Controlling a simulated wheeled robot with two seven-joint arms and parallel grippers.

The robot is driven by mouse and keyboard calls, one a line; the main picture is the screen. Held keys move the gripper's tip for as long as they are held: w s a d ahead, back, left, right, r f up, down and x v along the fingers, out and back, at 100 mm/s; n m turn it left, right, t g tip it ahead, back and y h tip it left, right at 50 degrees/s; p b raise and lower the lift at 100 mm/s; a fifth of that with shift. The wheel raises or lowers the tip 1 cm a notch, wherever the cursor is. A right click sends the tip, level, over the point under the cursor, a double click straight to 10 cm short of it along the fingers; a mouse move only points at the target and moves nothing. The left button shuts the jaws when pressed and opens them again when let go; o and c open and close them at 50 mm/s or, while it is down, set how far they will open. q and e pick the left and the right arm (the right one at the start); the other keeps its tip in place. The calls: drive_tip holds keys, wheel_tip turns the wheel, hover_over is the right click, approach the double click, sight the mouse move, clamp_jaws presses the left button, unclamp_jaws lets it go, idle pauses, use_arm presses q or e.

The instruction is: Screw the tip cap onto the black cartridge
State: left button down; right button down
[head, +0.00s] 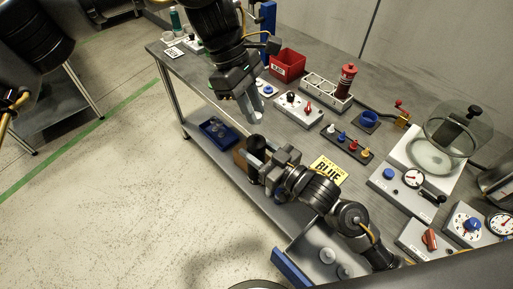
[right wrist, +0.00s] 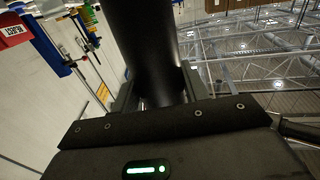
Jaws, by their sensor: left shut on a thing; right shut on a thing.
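The black cartridge (head: 257,144) stands in the jaws of my right gripper (head: 258,162), in front of the table's near edge. In the right wrist view it shows as a large dark cylinder (right wrist: 148,45) between the fingers. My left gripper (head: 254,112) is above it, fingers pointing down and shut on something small. The tip cap is hidden between those fingers, so I cannot tell its colour. A gap shows between the left fingertips and the cartridge's top. Other small coloured caps stand on a dark rack (head: 347,144) on the table.
A yellow card reading BLUE (head: 328,170) lies near the table edge. A red bin (head: 288,66), a red cartridge (head: 347,78) in a pale holder, and a blue cup (head: 369,118) stand farther back. A blue tray (head: 218,131) is on the lower shelf. Open floor lies left.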

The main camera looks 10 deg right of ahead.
sight(257, 135)
use_arm(q)
drive_tip(key=shift+f, duration=1.6)
drive_tip(key=shift+r, duration=0.15)
drive_tip(key=shift+f, duration=0.9)
drive_tip(key=shift+f, duration=0.55)
